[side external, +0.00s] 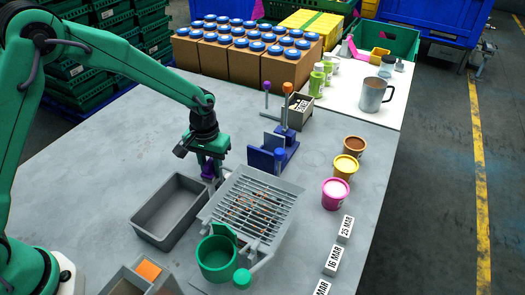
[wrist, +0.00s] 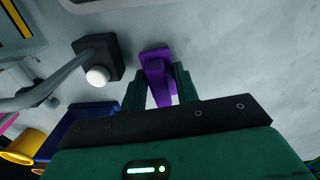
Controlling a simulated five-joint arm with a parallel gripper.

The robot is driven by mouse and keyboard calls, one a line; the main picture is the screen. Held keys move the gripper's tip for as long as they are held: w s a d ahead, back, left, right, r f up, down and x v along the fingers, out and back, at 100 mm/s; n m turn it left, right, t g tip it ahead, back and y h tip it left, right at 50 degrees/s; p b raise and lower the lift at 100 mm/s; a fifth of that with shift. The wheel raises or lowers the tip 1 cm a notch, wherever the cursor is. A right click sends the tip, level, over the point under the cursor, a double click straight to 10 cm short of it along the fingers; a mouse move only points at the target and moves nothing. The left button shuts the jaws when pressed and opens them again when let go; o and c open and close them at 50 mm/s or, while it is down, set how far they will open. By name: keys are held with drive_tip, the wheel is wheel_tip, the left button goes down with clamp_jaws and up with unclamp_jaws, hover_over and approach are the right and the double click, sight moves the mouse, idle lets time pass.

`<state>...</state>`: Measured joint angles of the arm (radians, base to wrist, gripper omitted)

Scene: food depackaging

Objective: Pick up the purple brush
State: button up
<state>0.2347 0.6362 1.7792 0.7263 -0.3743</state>
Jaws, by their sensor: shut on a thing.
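My gripper (side external: 208,158) points down over the table, behind the grey tray and to the left of the grill. It is shut on the purple brush (side external: 208,172). In the wrist view the brush (wrist: 155,65) sits between the two green fingers of my gripper (wrist: 160,88). Its wider end shows beyond the fingertips. The lower part of the brush is partly hidden in the side view, and I cannot tell whether it touches the table.
A wire-topped grill (side external: 262,200) stands close on the right, with an empty grey tray (side external: 168,212) in front. A blue stand (side external: 272,158) is to the right. Colored tubs (side external: 335,192) line the table's right side. The table's left rear is clear.

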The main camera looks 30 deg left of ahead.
sight(210, 161)
drive_tip(key=shift+r, duration=5.05)
drive_tip(key=shift+o, duration=1.4)
drive_tip(key=shift+c, duration=0.9)
drive_tip(key=shift+s+d+r, duration=0.1)
drive_tip(key=shift+d, duration=0.35)
drive_tip(key=s+d+r, duration=0.1)
drive_tip(key=d, duration=0.2)
drive_tip(key=s+d+r, duration=0.1)
drive_tip(key=s+d, duration=0.1)
drive_tip(key=d, duration=0.2)
drive_tip(key=s+d+r, duration=0.1)
drive_tip(key=d, duration=0.2)
drive_tip(key=shift+s+d+r, duration=0.25)
drive_tip(key=shift+s+r, duration=0.1)
drive_tip(key=s+d+r, duration=0.4)
drive_tip(key=s+d, duration=0.4)
drive_tip(key=d, duration=0.2)
drive_tip(key=shift+s+r, duration=0.15)
drive_tip(key=shift+s, duration=0.25)
